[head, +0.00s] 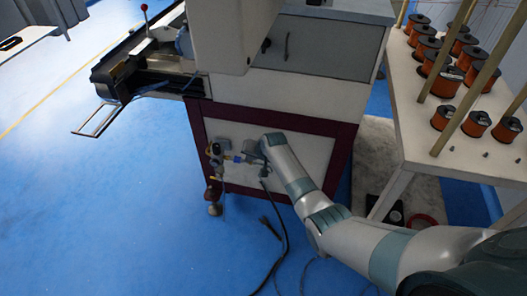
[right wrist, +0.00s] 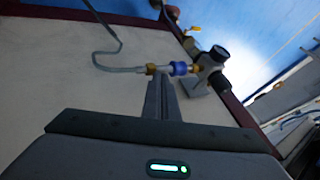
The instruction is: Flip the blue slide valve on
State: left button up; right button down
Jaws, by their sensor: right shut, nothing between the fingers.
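The blue slide valve (right wrist: 179,68) is a small blue sleeve between brass fittings on an air line on the machine's lower pale panel. In the head view the valve (head: 237,158) is a tiny blue spot just left of my right gripper (head: 250,157). In the right wrist view my right gripper (right wrist: 158,80) is shut and empty. Its fingertips appear beside the brass fitting at the hose end of the valve, left of the blue sleeve. I cannot tell whether they touch it. My left gripper is not in view.
A regulator with a black knob (right wrist: 217,53) sits beside the valve. A grey hose (right wrist: 112,67) leaves its other end. A dark cable (head: 281,240) lies on the blue floor. A table with copper spools (head: 447,80) stands at the right.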

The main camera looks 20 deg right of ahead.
jog(key=v, duration=1)
jog(key=shift+p, duration=0.45)
jog(key=shift+s, duration=0.1)
jog(key=s+a+f+n+h, duration=0.1)
jog(key=s+f+n, duration=0.1)
jog(key=s+f, duration=0.9)
jog(key=s+a+f+n, duration=0.1)
jog(key=s+f+n, duration=0.1)
jog(key=s+f, duration=0.85)
jog(key=s+a+f+n, duration=0.1)
jog(key=s+f, duration=0.3)
jog(key=s, duration=0.3)
jog(key=s+a+f+n, duration=0.2)
jog(key=s+f, duration=0.2)
jog(key=s, duration=0.3)
jog(key=s+a+f+n+t, duration=0.1)
jog(key=s+a+f, duration=0.1)
jog(key=s+f, duration=0.2)
jog(key=s, duration=0.3)
jog(key=shift+s+f+y, duration=0.2)
jog(key=shift+s+y, duration=0.05)
jog(key=shift+y, duration=0.15)
jog(key=shift+a, duration=0.1)
